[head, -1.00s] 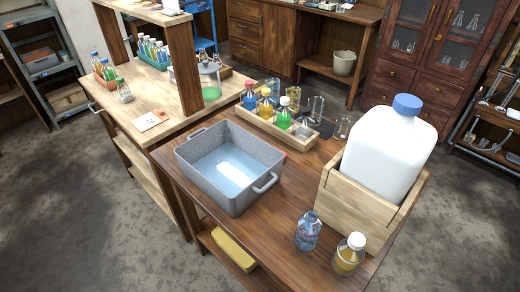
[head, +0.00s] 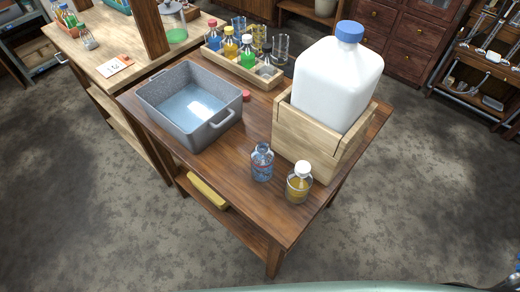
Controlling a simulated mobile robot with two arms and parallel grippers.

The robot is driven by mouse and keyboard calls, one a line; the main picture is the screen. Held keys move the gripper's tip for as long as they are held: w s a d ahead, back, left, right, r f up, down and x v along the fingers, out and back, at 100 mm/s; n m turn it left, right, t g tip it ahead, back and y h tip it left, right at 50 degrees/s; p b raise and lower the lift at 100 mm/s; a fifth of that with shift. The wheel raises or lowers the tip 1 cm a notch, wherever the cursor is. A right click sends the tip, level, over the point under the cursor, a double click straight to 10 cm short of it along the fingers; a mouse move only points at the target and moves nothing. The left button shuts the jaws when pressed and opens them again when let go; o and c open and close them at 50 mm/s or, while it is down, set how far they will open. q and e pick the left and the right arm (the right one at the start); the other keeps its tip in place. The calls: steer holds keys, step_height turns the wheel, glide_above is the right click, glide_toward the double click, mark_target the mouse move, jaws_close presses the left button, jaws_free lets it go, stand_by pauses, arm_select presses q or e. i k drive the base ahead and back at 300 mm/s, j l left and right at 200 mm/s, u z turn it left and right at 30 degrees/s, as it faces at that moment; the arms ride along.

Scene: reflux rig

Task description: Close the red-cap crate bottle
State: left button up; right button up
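A small wooden crate (head: 233,67) stands at the back of the dark wooden table. In it, a bottle with blue liquid (head: 215,41) has a red top; whether that cap is seated tightly is too small to tell. A loose red cap (head: 246,96) lies on the table between the grey basin and the crate. A clear bottle with a bluish label (head: 262,165) stands near the front edge and shows no cap. Neither of my grippers is in view.
A grey basin (head: 213,128) holds clear liquid. A large white jug with a blue cap (head: 340,85) sits in a wooden box (head: 300,140). A white-capped amber bottle (head: 299,184) stands at the front edge. Bare tabletop (head: 225,172) lies before the basin.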

mark_target(262, 158)
steer(key=i+j+z, duration=0.25)
steer(key=j, duration=0.5)
steer(key=i+j+z, duration=0.25)
steer(key=j, duration=0.5)
steer(key=j+z, duration=0.25)
steer(key=j, duration=0.5)
steer(key=j+z, duration=0.25)
steer(key=j, duration=0.55)
steer(key=i, duration=0.05)
